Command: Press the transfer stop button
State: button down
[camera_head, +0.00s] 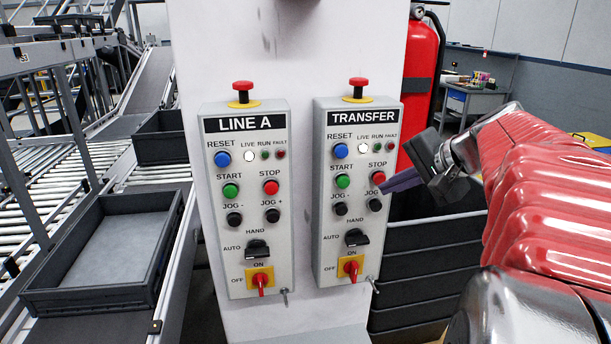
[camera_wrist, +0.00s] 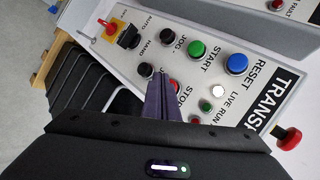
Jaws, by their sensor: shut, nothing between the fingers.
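The TRANSFER panel (camera_head: 328,240) is a pale grey box on the right of the white column. Its red STOP button (camera_head: 378,177) sits right of the green START button (camera_head: 343,181) and above the black JOG + button (camera_head: 375,205). My gripper (camera_head: 384,189) reaches in from the right, its purple-grey fingers shut and empty, tips just below STOP. In the wrist view the red STOP button (camera_wrist: 177,85) shows beside the fingertips (camera_wrist: 161,76), partly covered by a finger. The tips lie between STOP and JOG + (camera_wrist: 145,69). I cannot tell whether they touch the panel.
The similar LINE A panel (camera_head: 248,240) hangs to the left, with its own red STOP button (camera_head: 271,187). Red emergency mushroom buttons top both panels. A red extinguisher (camera_head: 421,70) and stacked dark crates (camera_head: 425,285) stand behind right. A roller conveyor (camera_head: 100,180) is at left.

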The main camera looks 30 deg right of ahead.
jog(key=shift+s+a, duration=0.25)
jog(key=shift+s, duration=0.55)
jog(key=shift+s+a, duration=0.2)
jog(key=shift+s, duration=0.6)
jog(key=shift+s+a, duration=0.25)
jog(key=shift+s, duration=0.55)
